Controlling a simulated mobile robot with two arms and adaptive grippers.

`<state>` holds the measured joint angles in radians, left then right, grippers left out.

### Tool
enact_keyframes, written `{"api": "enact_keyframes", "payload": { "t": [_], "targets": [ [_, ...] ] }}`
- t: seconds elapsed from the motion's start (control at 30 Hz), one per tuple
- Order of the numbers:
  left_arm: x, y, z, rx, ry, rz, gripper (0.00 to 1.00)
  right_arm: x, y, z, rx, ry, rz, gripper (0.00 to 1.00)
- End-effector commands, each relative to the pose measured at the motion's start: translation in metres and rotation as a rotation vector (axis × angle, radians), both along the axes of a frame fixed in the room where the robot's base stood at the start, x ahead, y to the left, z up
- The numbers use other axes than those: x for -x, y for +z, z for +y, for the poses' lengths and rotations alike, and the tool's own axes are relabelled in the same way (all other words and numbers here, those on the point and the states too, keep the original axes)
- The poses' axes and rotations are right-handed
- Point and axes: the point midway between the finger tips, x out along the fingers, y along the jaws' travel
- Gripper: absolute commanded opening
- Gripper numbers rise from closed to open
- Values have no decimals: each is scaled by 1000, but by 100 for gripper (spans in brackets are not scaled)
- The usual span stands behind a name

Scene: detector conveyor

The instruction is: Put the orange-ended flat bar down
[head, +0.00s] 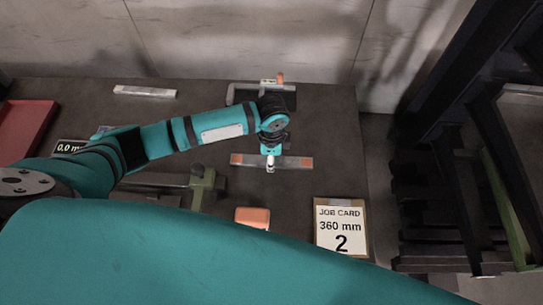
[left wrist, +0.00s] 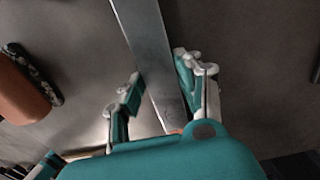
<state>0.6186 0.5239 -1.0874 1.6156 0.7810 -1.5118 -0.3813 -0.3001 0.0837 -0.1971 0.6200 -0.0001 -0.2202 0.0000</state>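The orange-ended flat bar (head: 290,162) is a grey metal strip with an orange block at each end. It lies crosswise on or just above the dark table; I cannot tell how much gap is under it. My left gripper (head: 270,166) points down at the bar's middle. In the left wrist view the bar (left wrist: 150,45) runs between the fingers of my left gripper (left wrist: 160,82), one finger against each long edge, so it looks shut on the bar. My right gripper is not in view.
A job card (head: 341,228) reading 360 mm, 2 and an orange block (head: 252,217) sit nearer. A grey bar (head: 145,91) lies at the back left, with a red tray (head: 24,130) at far left. A grey bracket-like tool (head: 240,88) is behind the gripper. Bare table lies right of the bar.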

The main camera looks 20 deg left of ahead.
Motion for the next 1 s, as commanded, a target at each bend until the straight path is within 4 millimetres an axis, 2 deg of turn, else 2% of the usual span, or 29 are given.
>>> {"api": "enact_keyframes", "payload": {
  "t": [0.03, 0.17, 0.4, 0.53, 0.67, 1.0],
  "targets": [
    [0, 0, 0, 0, 0, 0, 42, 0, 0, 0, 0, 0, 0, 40],
    [0, 0, 0, 0, 0, 0, 58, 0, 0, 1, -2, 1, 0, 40],
    [0, 1, 0, 0, 0, 0, 58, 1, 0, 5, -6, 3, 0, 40],
    [-1, 8, 0, 1, 0, -2, 58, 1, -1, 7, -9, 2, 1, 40],
    [-1, 29, 0, 2, 0, -5, 58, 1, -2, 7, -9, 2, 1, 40],
    [-1, 99, 0, 1, 0, -3, 58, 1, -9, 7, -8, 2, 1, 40]
  ]
}}
